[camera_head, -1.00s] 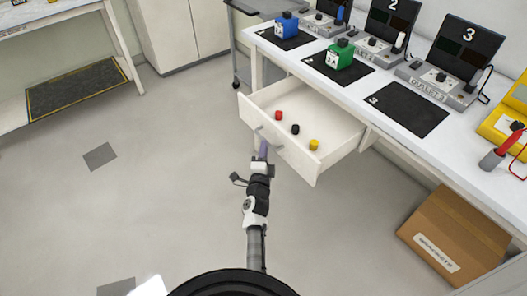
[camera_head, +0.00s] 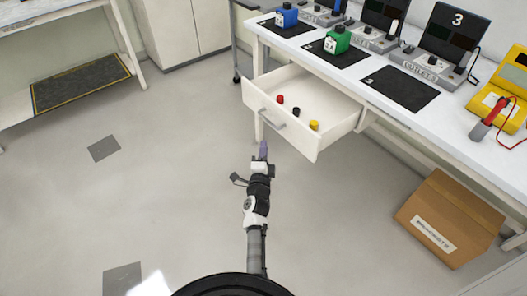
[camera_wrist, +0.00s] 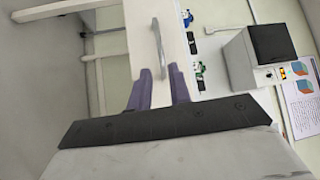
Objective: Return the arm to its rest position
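My arm reaches forward over the floor in the head view, with my gripper (camera_head: 263,150) just in front of the open white drawer (camera_head: 335,125). In the wrist view, the two purple fingers of my gripper (camera_wrist: 160,88) stand apart with nothing between them. The drawer's grey bar handle (camera_wrist: 158,48) lies beyond the fingertips, and it also shows clear of the gripper in the head view (camera_head: 271,120). The drawer holds a red knob (camera_head: 280,99), a black knob (camera_head: 296,111) and a yellow knob (camera_head: 314,125).
A cardboard box (camera_head: 450,218) stands on the floor under the bench at right. The floor left of my arm is mostly clear.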

